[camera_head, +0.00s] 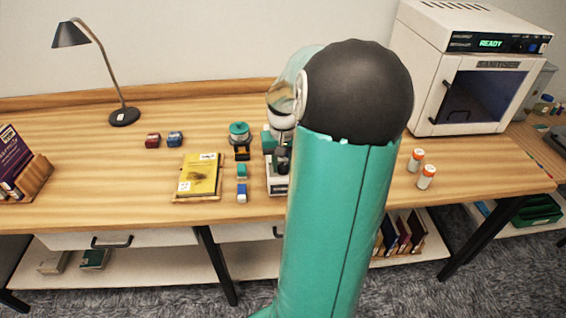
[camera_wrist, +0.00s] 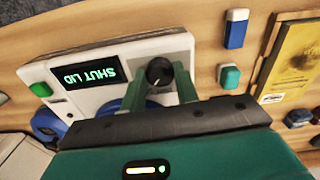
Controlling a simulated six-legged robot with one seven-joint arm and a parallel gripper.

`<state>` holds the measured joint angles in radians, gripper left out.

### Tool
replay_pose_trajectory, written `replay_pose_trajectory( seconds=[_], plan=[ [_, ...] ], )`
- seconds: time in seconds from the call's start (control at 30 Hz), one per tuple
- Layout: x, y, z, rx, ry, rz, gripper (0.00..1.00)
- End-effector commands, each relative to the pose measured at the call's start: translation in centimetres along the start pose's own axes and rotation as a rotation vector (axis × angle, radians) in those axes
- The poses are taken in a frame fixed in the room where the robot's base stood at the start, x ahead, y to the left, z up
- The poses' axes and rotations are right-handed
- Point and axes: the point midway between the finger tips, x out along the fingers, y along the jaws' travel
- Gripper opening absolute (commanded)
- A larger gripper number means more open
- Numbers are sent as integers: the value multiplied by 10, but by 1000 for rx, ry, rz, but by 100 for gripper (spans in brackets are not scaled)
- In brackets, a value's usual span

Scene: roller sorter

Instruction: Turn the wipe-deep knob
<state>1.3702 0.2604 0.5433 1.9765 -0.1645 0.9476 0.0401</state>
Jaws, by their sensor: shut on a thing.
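A dark round knob (camera_wrist: 159,70) sits on a grey panel of a small white device in the wrist view. The device (camera_wrist: 95,103) has a screen (camera_wrist: 86,76) with green letters reading "SHUT LID", upside down in this view. My gripper (camera_wrist: 160,80) has one green finger on each side of the knob and is shut on it. Any marks around the knob are too small to read. In the head view my arm hides most of the device (camera_head: 277,189) and the knob.
A green button (camera_wrist: 41,89) is beside the screen. A yellow booklet (camera_head: 199,175), a green-and-white block (camera_head: 242,171) and a blue-and-white block (camera_head: 242,192) lie left of the device. Two orange-capped bottles (camera_head: 426,177) and a white sanitiser (camera_head: 468,75) reading "READY" stand right.

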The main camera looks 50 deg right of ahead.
Motion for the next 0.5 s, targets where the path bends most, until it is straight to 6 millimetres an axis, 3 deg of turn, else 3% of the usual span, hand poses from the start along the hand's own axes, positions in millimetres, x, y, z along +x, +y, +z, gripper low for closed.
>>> replay_pose_trajectory(
  seconds=[0.5],
  plan=[
    [-1, -1, -1, -389, 2, 1, 7]
  ],
)
